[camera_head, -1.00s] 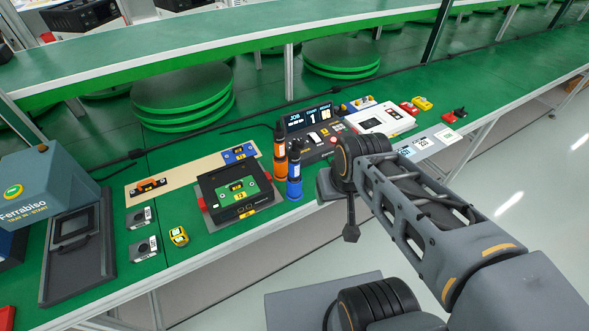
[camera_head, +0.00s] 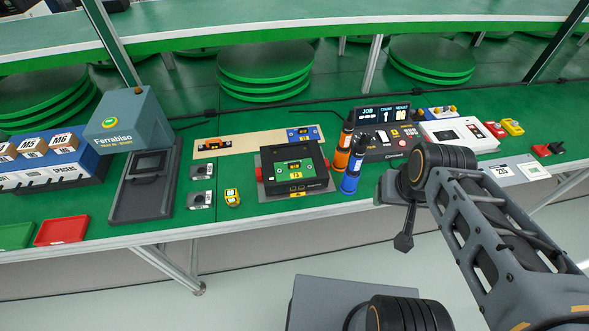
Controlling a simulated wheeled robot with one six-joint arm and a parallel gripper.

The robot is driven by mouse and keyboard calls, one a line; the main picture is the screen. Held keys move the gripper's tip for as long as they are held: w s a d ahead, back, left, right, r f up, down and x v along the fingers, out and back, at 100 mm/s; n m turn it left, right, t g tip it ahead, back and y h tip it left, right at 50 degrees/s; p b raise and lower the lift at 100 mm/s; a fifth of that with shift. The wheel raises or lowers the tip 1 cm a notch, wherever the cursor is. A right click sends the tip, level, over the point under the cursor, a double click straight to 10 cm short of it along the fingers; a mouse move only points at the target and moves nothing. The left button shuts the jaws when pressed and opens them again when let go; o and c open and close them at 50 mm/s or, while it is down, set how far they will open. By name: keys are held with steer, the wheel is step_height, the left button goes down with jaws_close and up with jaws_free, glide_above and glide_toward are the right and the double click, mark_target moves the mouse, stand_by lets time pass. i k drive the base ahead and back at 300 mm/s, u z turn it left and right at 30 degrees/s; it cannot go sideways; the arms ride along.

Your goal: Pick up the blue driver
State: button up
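The blue driver (camera_head: 350,180) stands roughly upright near the front edge of the green bench, with a dark upper part and a pale label. The orange driver (camera_head: 342,155) stands just behind and to the left of it. My gripper (camera_head: 403,242) hangs at the end of my arm, to the right of the blue driver and lower in the picture, apart from it. It looks small and dark, and its fingers cannot be told apart. I see nothing held in it.
A black fixture with a green board (camera_head: 293,186) sits left of the drivers. A control box with a display (camera_head: 388,133) stands behind them. A white device (camera_head: 460,135) is further right. A grey-blue Ferrabiso unit (camera_head: 128,125) and a red tray (camera_head: 62,231) are at left.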

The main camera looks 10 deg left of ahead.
mark_target(353, 168)
steer(key=z, duration=2.45)
steer(key=k, duration=1.55)
steer(key=u, duration=2.1)
steer(key=i, duration=0.5)
